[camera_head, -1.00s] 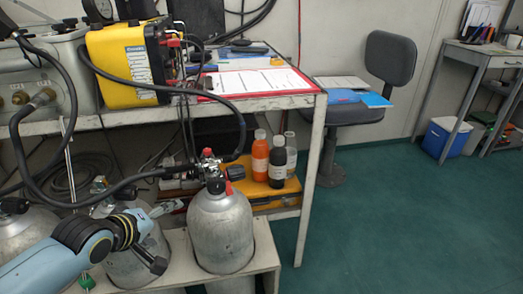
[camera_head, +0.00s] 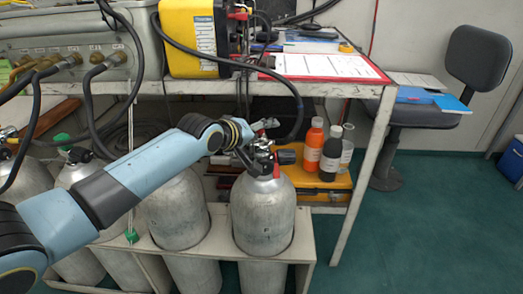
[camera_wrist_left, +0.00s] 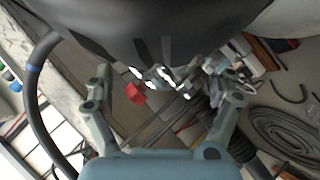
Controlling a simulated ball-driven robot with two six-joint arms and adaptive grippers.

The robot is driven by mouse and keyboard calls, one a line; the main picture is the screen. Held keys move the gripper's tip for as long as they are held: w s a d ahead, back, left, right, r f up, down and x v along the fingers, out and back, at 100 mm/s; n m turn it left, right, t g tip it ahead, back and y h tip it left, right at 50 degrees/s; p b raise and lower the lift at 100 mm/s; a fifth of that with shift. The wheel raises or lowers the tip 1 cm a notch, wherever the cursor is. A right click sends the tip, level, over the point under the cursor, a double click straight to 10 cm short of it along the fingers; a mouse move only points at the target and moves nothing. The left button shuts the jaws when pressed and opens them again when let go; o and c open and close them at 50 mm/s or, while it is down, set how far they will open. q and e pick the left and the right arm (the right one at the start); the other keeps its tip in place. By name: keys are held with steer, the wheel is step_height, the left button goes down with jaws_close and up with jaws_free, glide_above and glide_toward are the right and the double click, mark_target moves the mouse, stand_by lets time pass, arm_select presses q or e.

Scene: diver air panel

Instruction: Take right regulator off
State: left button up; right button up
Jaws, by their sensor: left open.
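The right tank (camera_head: 263,215) is a grey cylinder standing in the rack. Its valve has a red part (camera_head: 277,168) on top. The right regulator, with a black round part (camera_head: 287,157), sits at this valve, partly hidden behind my gripper. My left gripper (camera_head: 262,134) reaches over from the left and is at the valve top. In the left wrist view my left gripper (camera_wrist_left: 160,82) has its two fingers apart. A red knob (camera_wrist_left: 136,93) and shiny metal fittings (camera_wrist_left: 170,78) lie between them. I cannot tell whether the fingers touch them. My right gripper is not in view.
Other tanks (camera_head: 175,215) stand left in the rack (camera_head: 300,235). An orange bottle (camera_head: 313,146) and a dark bottle (camera_head: 331,155) stand close right, on a yellow case (camera_head: 335,190).

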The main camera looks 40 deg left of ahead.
arm_select(q)
steer(key=shift+w+f, duration=0.3)
steer(key=shift+w, duration=0.15)
jaws_close()
steer(key=shift+r, duration=0.15)
